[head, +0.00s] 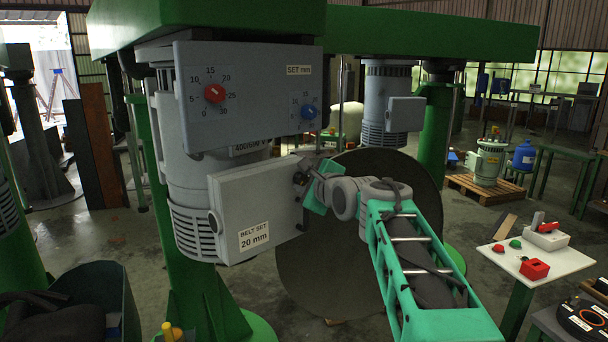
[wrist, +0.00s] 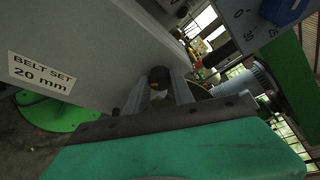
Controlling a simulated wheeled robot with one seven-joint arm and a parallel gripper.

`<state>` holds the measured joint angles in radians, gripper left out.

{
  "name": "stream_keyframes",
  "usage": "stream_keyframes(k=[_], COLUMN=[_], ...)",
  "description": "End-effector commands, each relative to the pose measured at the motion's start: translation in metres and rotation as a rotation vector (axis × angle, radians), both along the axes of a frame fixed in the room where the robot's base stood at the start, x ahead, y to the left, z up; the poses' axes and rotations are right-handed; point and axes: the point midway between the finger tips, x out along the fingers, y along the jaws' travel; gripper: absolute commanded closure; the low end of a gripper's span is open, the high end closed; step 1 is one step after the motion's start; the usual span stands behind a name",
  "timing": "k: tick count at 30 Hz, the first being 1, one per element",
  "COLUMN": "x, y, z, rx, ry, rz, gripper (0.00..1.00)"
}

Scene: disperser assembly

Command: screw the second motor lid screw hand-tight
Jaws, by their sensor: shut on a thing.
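The motor lid (head: 250,208) is a light grey box cover with a "BELT SET 20 mm" label, on the side of the grey motor (head: 190,185). In the wrist view the lid (wrist: 75,40) fills the upper left. My gripper (head: 302,180) is at the lid's right edge, level with its upper part. In the wrist view my gripper (wrist: 158,88) is shut on a dark round-headed screw (wrist: 159,75) between its two grey fingers. The screw's tip and its hole are hidden, so I cannot tell how deep it sits.
A grey panel (head: 250,95) with a red knob (head: 214,93) and a blue knob (head: 309,112) hangs just above the lid. A large dark disc (head: 350,265) stands behind my arm. A white side table (head: 535,262) with red and green items is at the right.

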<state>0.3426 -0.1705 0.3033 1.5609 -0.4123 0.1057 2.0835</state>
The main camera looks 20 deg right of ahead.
Motion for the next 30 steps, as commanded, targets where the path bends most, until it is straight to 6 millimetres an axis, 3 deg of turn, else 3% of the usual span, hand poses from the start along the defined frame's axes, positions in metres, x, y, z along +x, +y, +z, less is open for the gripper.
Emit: stream_keyframes(k=[20, 21, 28, 30], x=[0.0003, 0.0003, 0.0003, 0.0003], y=[-0.0002, -0.0002, -0.0004, -0.0004], z=[-0.0001, -0.0001, 0.0002, 0.0002], rx=[0.058, 0.058, 0.057, 0.057], ry=[0.024, 0.024, 0.024, 0.024], rz=[0.001, 0.001, 0.0, 0.0], gripper=[1.0, 0.67, 0.49, 0.49])
